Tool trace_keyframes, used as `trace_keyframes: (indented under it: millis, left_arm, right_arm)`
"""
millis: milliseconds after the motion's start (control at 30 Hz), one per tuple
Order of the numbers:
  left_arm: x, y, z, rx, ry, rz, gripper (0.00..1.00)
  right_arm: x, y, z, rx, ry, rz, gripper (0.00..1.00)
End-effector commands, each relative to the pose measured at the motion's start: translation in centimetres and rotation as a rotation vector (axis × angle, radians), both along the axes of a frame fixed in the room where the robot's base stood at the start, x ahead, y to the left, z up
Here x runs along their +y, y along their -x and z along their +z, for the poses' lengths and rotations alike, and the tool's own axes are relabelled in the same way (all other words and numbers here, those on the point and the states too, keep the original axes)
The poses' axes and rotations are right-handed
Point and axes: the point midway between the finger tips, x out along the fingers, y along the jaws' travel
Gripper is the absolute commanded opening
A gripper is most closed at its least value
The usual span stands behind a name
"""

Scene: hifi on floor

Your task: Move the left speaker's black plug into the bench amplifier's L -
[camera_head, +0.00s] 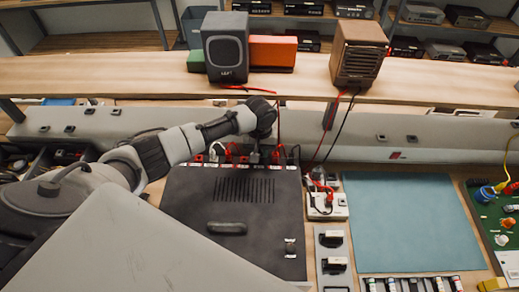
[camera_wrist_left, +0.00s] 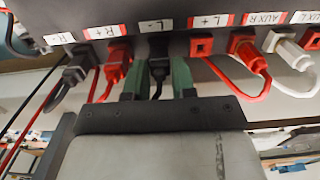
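The bench amplifier (camera_head: 222,195) is a dark box on the table, its terminal row along its far edge. In the left wrist view its row reads R -, R +, L - (camera_wrist_left: 155,26), L + (camera_wrist_left: 210,20), AUX R. My left gripper (camera_wrist_left: 158,75) has its green fingers on either side of a black plug (camera_wrist_left: 158,68) directly below the L - label. The plug's front is at the L - socket; how deep it sits is hidden. The L + socket (camera_wrist_left: 201,47) is empty. The left speaker (camera_head: 226,47) is dark grey, on the shelf. My right gripper is not in view.
Red (camera_wrist_left: 117,62) and black (camera_wrist_left: 75,70) plugs sit at R + and R -, with red and white plugs beside L +. A small white terminal block (camera_head: 325,203) stands right of the amplifier. A clear teal mat (camera_head: 410,222) lies farther right. A brown speaker (camera_head: 358,52) stands on the shelf.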

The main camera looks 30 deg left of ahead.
Motion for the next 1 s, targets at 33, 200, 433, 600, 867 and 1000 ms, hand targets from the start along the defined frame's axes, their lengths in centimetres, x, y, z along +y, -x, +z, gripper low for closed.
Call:
trace_keyframes:
  millis: [33, 200, 433, 600, 867, 1000]
  left_arm:
    - [0.0, 0.0, 0.0, 0.0, 0.0, 0.0, 0.34]
    - [0.0, 0.0, 0.0, 0.0, 0.0, 0.0, 0.51]
    - [0.0, 0.0, 0.1, 0.0, 0.0, 0.0, 0.51]
    - [0.0, -0.1, 1.7, -0.004, 0.001, -0.001, 0.51]
    - [0.0, -0.1, 6.9, -0.005, 0.001, -0.001, 0.51]
    - [-0.1, -0.1, 9.2, -0.004, 0.001, -0.001, 0.51]
  right_arm:
    - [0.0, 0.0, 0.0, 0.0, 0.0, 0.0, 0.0]
    - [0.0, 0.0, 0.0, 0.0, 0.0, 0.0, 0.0]
    - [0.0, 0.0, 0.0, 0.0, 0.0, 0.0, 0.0]
    - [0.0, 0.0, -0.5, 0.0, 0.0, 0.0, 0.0]
    - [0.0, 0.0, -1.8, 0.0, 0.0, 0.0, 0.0]
    - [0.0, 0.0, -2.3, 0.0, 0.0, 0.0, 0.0]
